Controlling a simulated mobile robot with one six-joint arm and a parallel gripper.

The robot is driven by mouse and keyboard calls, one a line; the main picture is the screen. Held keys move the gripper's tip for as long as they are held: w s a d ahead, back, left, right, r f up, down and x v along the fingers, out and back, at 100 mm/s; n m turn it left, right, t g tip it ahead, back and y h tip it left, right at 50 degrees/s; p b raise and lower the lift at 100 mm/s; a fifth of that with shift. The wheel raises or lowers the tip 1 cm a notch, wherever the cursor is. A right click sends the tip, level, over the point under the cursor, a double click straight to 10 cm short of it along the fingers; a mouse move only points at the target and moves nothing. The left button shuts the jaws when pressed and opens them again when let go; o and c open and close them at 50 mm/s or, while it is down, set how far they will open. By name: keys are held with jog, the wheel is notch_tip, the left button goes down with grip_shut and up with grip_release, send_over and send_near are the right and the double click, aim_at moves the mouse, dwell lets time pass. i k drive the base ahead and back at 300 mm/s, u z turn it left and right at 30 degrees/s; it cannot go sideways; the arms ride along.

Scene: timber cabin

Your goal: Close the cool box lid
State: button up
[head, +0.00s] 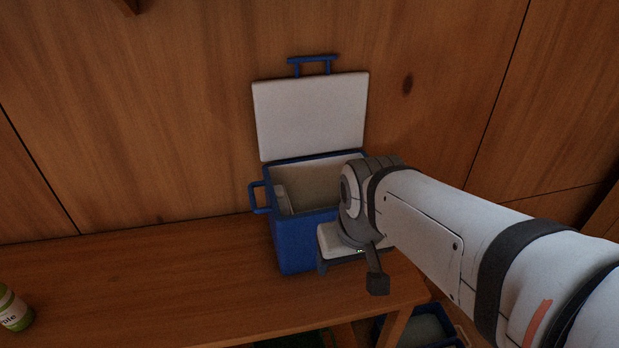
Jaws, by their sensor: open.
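The blue cool box (292,243) stands on the wooden bench against the wall. Its lid (310,115) is open and upright at the back, white inner face toward me, with a blue handle (313,60) at its top edge. A pale interior shows, with a light object (282,197) partly visible at its left side. My gripper (350,277) is open, in front of the box's right front part and well below the lid. I see nothing between its fingers. My arm hides the box's right side; I cannot tell whether the gripper touches the box.
The bench (140,285) is clear left of the box, apart from a green labelled jar (14,309) at the far left. A plank wall (130,120) rises close behind the lid. A blue container (432,326) sits below the bench's right end.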

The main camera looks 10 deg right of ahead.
aim_at(298, 116)
jog(key=k, duration=0.55)
jog(key=z, duration=1.85)
jog(key=k, duration=0.75)
jog(key=u, duration=1.35)
jog(key=i, duration=1)
jog(key=u, duration=0.1)
